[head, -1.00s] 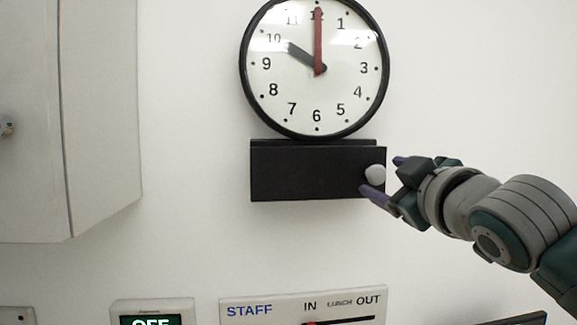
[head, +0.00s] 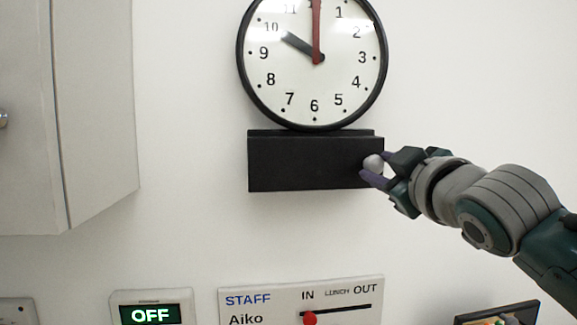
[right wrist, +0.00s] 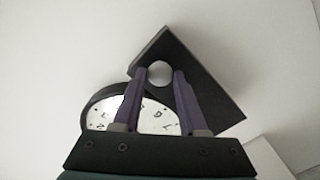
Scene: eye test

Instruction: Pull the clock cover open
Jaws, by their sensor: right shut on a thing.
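A round wall clock (head: 290,85) with a black rim, white face and a dark and a red hand shows in the head view, its top cut off. Right below it is a black box-like cover (head: 300,163) with a pale round knob (head: 372,162) at its right end. My right gripper (head: 376,168) reaches in from the right and is shut on the knob. In the right wrist view the knob (right wrist: 159,73) sits between the tips of the two purple fingers. The clock (right wrist: 155,122) is partly hidden behind the fingers there. My left gripper is not in view.
A pale cabinet (head: 80,110) stands out at the left. Below are a small box reading OFF (head: 150,313) and a staff board (head: 260,288) with a red slider knob (head: 310,318). A dark-framed thing (head: 497,315) is at the lower right. The wall between is bare.

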